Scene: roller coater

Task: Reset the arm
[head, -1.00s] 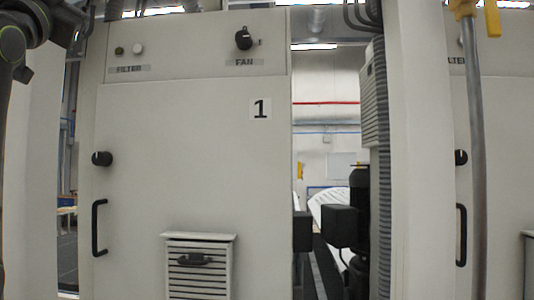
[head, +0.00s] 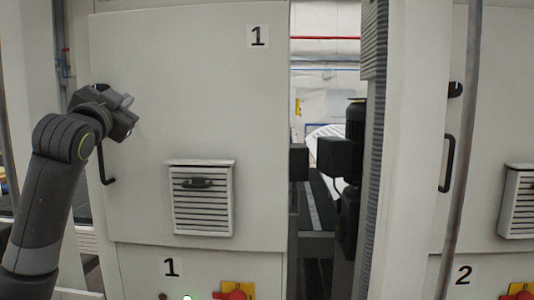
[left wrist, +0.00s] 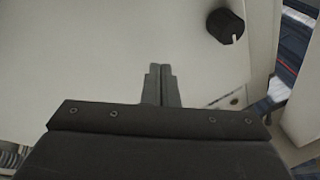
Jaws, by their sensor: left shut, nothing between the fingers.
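My left arm comes in from the left in the head view, its left gripper (head: 128,101) in front of the upper left part of the large white cabinet door (head: 200,100) marked 1. In the left wrist view the two fingers of the gripper (left wrist: 161,72) are together, with nothing between them. The pale door panel (left wrist: 90,55) lies beyond the fingertips. A black knob (left wrist: 226,26) is to the upper right of the fingertips and apart from them. My right gripper is not in view.
A black door handle (head: 105,165) is just below the left gripper. A louvred vent (head: 203,200) is on the door. Red and yellow switches (head: 237,292) sit below it. A vertical grey pipe (head: 465,170) stands at the right, before cabinet 2. A gap between the cabinets holds black machinery (head: 352,160).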

